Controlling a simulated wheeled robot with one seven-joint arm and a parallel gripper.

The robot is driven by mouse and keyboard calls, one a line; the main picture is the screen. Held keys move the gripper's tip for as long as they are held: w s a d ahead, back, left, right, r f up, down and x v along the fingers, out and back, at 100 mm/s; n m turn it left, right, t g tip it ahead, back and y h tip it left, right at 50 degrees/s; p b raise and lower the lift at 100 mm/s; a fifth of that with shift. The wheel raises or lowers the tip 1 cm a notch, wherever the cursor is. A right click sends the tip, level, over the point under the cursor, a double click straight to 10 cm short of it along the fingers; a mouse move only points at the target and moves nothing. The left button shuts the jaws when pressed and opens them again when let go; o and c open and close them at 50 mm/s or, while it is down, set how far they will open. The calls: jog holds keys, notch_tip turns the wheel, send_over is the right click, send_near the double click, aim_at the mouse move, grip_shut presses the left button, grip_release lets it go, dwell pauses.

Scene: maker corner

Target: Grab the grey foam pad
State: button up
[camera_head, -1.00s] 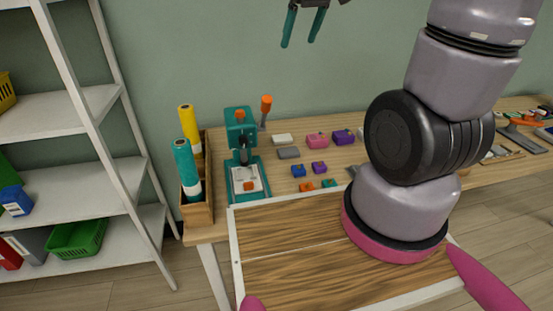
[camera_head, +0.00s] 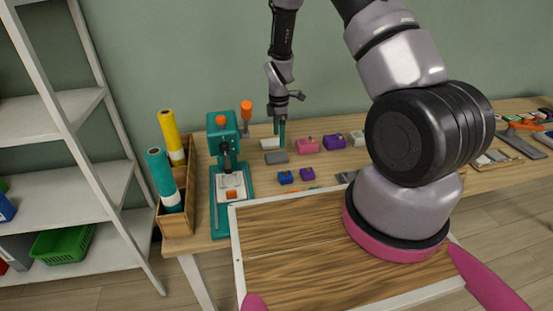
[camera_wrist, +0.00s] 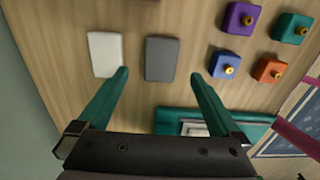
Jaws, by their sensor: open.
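The grey foam pad (camera_head: 276,157) lies flat on the table, just in front of a white pad (camera_head: 270,143). In the wrist view the grey foam pad (camera_wrist: 161,57) appears between my two green fingers, slightly beyond their tips. My gripper (camera_wrist: 160,73) is open and empty, pointing down at the table. In the head view my gripper (camera_head: 281,138) is above the table beside the white pad, close to the grey pad. I cannot tell its exact height over the pad. The white pad (camera_wrist: 105,53) lies left of the grey pad in the wrist view, near the left fingertip.
A teal press (camera_head: 222,190) stands left of the pads, with an orange-handled tool (camera_head: 246,111) behind it. A wooden holder (camera_head: 176,221) with rolls stands at the left edge.

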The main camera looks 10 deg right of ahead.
aim_at(279, 155)
notch_tip(279, 155, down, 8)
jog(key=shift+s+d+f, duration=0.1)
jog(key=shift+s, duration=0.05)
dwell(0.3)
jog(key=c, duration=1.3)
